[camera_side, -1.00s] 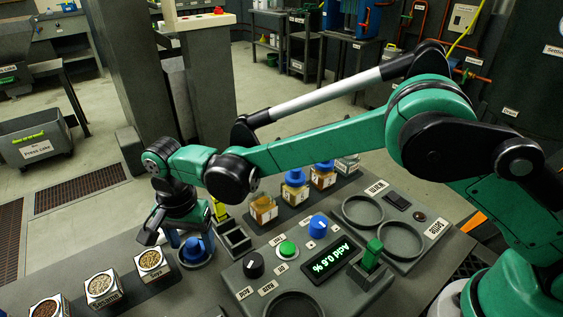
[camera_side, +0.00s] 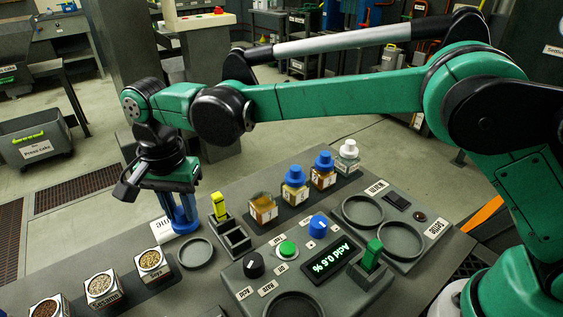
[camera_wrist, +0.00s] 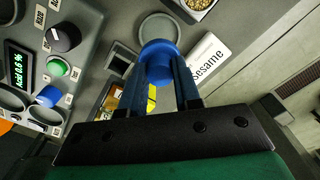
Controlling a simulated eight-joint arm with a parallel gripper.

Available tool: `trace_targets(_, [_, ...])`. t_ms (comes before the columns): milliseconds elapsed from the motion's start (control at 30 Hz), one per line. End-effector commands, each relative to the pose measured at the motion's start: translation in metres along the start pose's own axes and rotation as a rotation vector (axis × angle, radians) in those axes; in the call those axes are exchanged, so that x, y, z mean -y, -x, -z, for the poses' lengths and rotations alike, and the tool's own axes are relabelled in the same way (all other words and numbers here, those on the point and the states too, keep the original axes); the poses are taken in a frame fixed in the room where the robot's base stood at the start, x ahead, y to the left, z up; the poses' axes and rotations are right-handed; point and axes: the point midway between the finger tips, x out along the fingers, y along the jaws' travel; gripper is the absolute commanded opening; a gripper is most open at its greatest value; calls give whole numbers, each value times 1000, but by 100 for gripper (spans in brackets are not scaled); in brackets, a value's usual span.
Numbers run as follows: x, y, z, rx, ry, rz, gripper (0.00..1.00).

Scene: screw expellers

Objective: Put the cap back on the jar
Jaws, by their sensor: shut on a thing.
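My gripper (camera_side: 181,212) has blue fingers and is shut on a blue cap (camera_wrist: 157,62). It holds the cap above the bench, behind an empty round dish (camera_side: 195,252). The dish also shows in the wrist view (camera_wrist: 160,27), beyond the cap. An open square glass jar (camera_side: 262,209) with amber contents and a white label stands right of my gripper, at the near end of a jar row. The cap is clear of this jar.
Two blue-capped jars (camera_side: 294,187) (camera_side: 323,172) and a white-capped jar (camera_side: 347,158) continue the row. A yellow-handled item (camera_side: 219,207) stands in a black holder between gripper and jar. A control panel (camera_side: 320,225) is in front. Seed boxes (camera_side: 102,288) stand left.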

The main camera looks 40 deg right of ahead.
Motion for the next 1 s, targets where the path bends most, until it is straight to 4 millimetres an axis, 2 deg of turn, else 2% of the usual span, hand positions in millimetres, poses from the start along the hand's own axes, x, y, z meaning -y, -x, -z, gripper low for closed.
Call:
trace_targets(67, [-1,12,1,0,-1,0,0])
trace_targets(167, [-9,23,14,0,-6,0,0])
trace_targets(400, [-66,41,71,0,-13,0,0])
trace_targets(500, [-87,44,86,0,-11,0,0])
trace_targets(667, [-103,43,96,0,-7,0,0])
trace_targets(1000, [-103,13,96,0,-5,0,0])
